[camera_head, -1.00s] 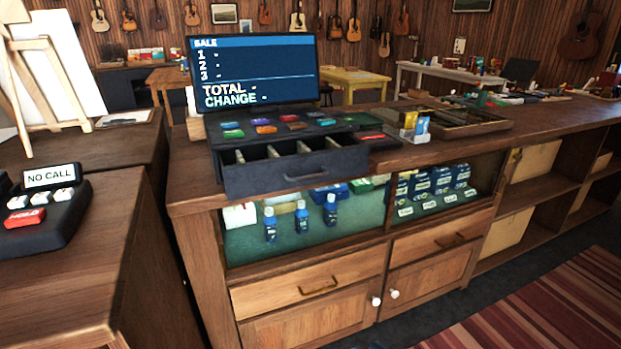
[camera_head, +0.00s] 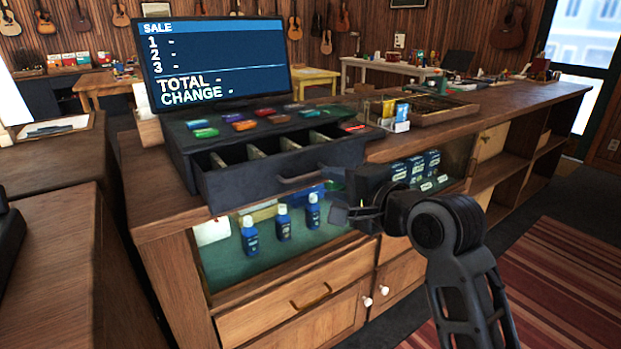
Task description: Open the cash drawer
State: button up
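The cash drawer (camera_head: 280,182) of the black register juts out over the counter's front edge, standing open. Its divided compartments show from above, and they look empty. A dark bar handle (camera_head: 302,176) is on its front face. My gripper (camera_head: 342,214) is below and to the right of the drawer handle, in front of the glass display. It appears apart from the handle. Its fingers are small and dark, and I cannot tell whether they are open or shut.
The register screen (camera_head: 214,62) stands behind colored keys. Small card boxes (camera_head: 396,115) and a wooden tray (camera_head: 430,110) sit to the right on the counter (camera_head: 520,97). Blue bottles (camera_head: 283,224) stand inside the glass display. The floor at right has a striped rug (camera_head: 540,290).

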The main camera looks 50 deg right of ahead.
aim_at(310, 176)
jog(key=x, duration=0.7)
jog(key=shift+w+d, duration=0.1)
jog(key=shift+w, duration=0.1)
grip_shut()
jog(key=shift+f, duration=0.1)
dwell(1.2)
